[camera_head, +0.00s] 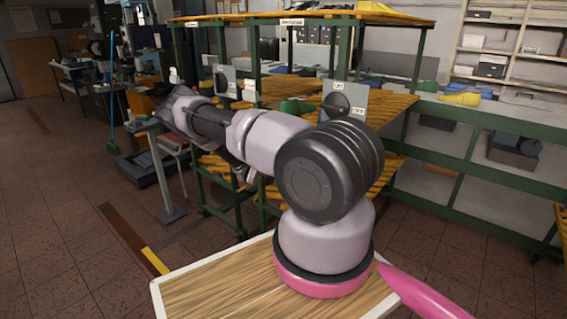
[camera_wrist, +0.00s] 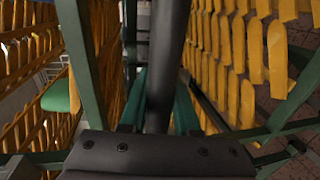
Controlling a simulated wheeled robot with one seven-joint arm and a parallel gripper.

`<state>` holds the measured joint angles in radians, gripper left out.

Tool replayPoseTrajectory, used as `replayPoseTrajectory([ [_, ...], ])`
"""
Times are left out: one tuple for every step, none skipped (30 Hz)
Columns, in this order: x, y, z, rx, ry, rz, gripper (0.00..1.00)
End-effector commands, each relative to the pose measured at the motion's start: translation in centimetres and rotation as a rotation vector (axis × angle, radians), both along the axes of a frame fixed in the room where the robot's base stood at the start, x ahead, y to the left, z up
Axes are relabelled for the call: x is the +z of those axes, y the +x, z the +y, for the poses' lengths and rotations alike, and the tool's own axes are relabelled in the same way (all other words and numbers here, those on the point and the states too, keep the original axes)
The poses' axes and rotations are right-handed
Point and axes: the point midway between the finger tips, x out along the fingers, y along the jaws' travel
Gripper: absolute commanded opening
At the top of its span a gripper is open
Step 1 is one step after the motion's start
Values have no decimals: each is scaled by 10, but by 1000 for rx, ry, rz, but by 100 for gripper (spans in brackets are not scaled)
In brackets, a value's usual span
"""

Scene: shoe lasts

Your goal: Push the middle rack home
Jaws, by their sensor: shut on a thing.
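A green-framed rack unit with yellow slatted shelves (camera_head: 395,108) stands behind my arm in the head view. My arm covers much of its middle, and I cannot tell which part is the middle rack. Grey panels with round dark knobs (camera_head: 337,104) show on its front. In the wrist view a dark bar (camera_wrist: 168,50) runs up the middle, between yellow slats on the left and right (camera_wrist: 232,60). My gripper (camera_wrist: 160,100) is shut on this dark bar. In the head view the gripper's fingertips are hard to make out beyond my arm.
A green shoe last (camera_wrist: 58,96) shows at left in the wrist view. Green posts (camera_wrist: 82,60) stand close to the gripper. A long green bench (camera_head: 490,115) with a yellow last (camera_head: 460,99) runs to the right. Open tiled floor (camera_head: 60,210) lies at left.

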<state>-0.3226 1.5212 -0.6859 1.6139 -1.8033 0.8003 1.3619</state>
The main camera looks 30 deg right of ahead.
Motion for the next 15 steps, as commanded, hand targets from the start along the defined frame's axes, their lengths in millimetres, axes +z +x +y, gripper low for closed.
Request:
replayPoseTrajectory([
  [1,0,-4,-3,-3,0,0],
  [1,0,-4,-3,-3,0,0],
  [2,0,-4,-3,-3,0,0],
  [2,0,-5,-3,-4,-1,0],
  [2,0,-5,-3,-4,-1,0],
  [2,0,-5,-3,-4,-1,0],
  [2,0,-5,-3,-4,-1,0],
  [2,0,-5,-3,-4,-1,0],
  [2,0,-5,-3,-4,-1,0],
  [2,0,-5,-3,-5,-1,37],
  [2,0,-5,-3,-4,-1,48],
  [2,0,-5,-3,-4,-1,59],
  [2,0,-5,-3,-4,-1,59],
  [2,0,-5,-2,-3,-1,59],
  [2,0,-4,-2,-3,-1,59],
])
